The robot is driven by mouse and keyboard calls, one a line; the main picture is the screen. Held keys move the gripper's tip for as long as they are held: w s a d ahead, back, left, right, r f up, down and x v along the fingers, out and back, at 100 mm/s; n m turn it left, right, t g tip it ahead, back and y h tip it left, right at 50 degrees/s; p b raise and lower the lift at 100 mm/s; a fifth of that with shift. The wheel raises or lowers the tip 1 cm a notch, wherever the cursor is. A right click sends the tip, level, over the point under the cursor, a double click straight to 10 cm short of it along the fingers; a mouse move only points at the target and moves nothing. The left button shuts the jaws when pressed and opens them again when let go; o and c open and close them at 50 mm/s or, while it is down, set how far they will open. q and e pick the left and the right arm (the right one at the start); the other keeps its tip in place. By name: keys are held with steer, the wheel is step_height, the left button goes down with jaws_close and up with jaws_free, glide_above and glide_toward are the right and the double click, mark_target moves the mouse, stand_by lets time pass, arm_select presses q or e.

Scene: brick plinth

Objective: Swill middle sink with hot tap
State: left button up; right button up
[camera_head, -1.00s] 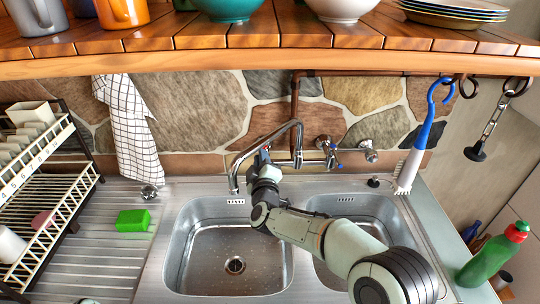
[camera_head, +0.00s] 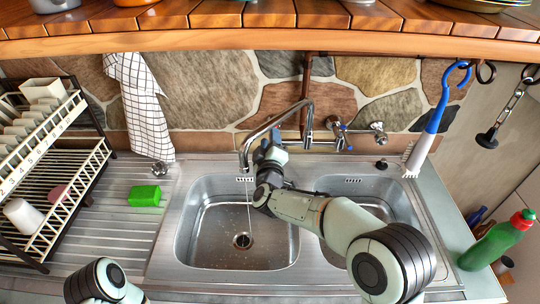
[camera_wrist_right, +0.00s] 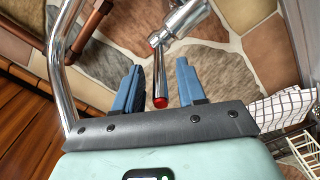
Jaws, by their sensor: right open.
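The middle sink basin (camera_head: 205,240) is steel, between the draining board and another basin. The chrome spout (camera_head: 246,155) hangs over its back, and a thin pale stream falls from it toward the drain (camera_head: 242,240). My right gripper (camera_head: 268,148) is behind the spout at the wall. In the wrist view its blue fingers (camera_wrist_right: 156,88) are open. The hot tap's chrome lever (camera_wrist_right: 160,80), with a red tip, lies between them, nearer the left finger; I cannot tell if they touch. The hot tap is mostly hidden in the head view. My left gripper is out of view.
A blue-marked tap (camera_head: 342,130) is right of the spout. A brush (camera_head: 428,130) hangs at right, above a green bottle (camera_head: 497,243). A green sponge (camera_head: 145,196) lies on the draining board (camera_head: 110,232) beside a dish rack (camera_head: 75,190). A wooden shelf (camera_head: 250,38) runs overhead.

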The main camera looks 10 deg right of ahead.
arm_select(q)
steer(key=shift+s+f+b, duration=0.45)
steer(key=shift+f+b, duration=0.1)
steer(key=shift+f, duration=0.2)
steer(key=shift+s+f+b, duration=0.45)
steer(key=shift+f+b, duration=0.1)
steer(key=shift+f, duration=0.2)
arm_select(e)
steer(key=s+a, duration=0.1)
steer(key=s, duration=1.1)
steer(key=shift+s+a, duration=0.2)
steer(key=shift+a, duration=0.05)
steer(key=shift+c, duration=0.3)
